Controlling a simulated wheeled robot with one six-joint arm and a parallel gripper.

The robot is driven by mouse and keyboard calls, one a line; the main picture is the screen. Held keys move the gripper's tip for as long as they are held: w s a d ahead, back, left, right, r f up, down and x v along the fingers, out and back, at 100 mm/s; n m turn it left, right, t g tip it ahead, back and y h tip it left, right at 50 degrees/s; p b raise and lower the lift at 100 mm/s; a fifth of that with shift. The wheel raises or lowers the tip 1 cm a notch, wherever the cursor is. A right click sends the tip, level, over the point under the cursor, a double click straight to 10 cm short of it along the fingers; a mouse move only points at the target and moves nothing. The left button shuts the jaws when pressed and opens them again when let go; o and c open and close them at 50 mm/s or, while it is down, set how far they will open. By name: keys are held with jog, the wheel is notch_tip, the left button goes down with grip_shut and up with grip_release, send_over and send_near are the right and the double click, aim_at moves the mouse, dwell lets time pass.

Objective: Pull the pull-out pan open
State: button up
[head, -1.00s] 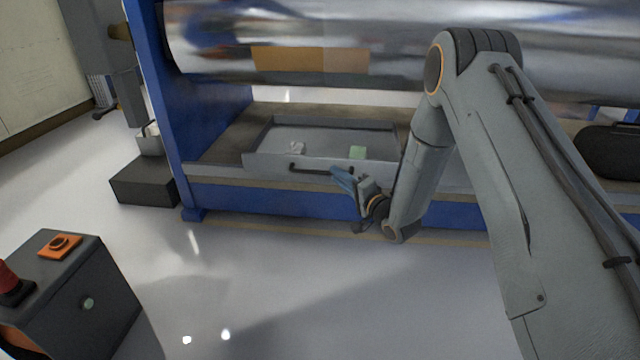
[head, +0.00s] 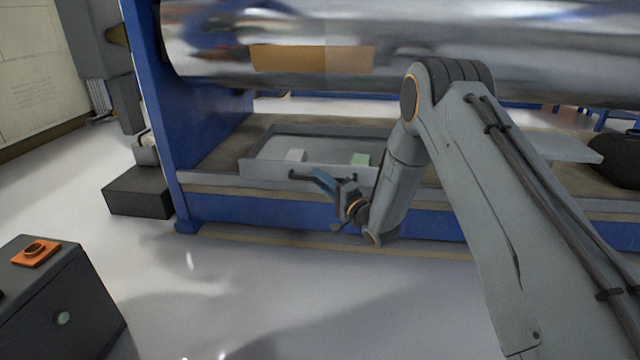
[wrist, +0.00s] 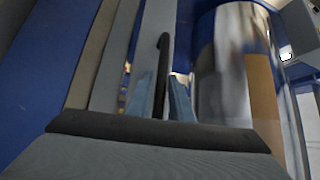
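The pull-out pan (head: 262,170) is a shallow grey tray in the machine's bed, under the big shiny roller. I cannot make out firm contact.
The shiny roller (head: 210,45) hangs over the bed between blue frame sides (head: 155,110). A grey control box with an orange button plate (head: 36,252) stands at the lower left. A dark block (head: 138,192) sits left of the frame. The floor in front is clear.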

jog(key=shift+a, duration=0.1)
grip_shut()
